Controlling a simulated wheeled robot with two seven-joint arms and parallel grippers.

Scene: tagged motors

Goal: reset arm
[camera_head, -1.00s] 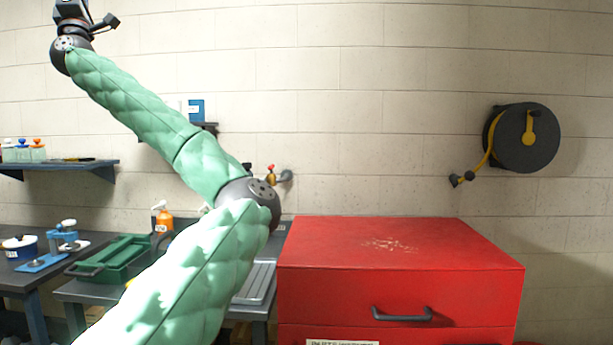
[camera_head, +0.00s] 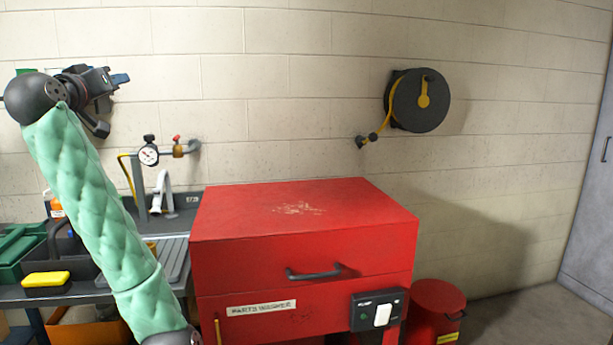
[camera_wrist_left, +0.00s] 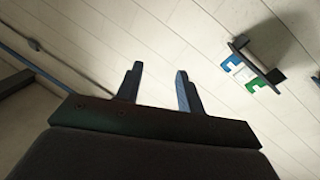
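My left arm, in a green quilted sleeve, rises from the bottom of the head view up to the upper left. My left gripper (camera_head: 116,97) is raised in front of the wall, well above the bench and clear of the red parts washer (camera_head: 300,212). In the left wrist view the two fingers of the left gripper (camera_wrist_left: 157,86) stand apart with nothing between them. My right gripper is in neither view.
A sink bench (camera_head: 180,222) with a faucet and gauge stands left of the washer. A yellow sponge (camera_head: 46,279) lies at the left. A hose reel (camera_head: 420,100) hangs on the wall. A red bin (camera_head: 436,300) stands right of the washer. In the wrist view a small wall shelf (camera_wrist_left: 255,62) shows.

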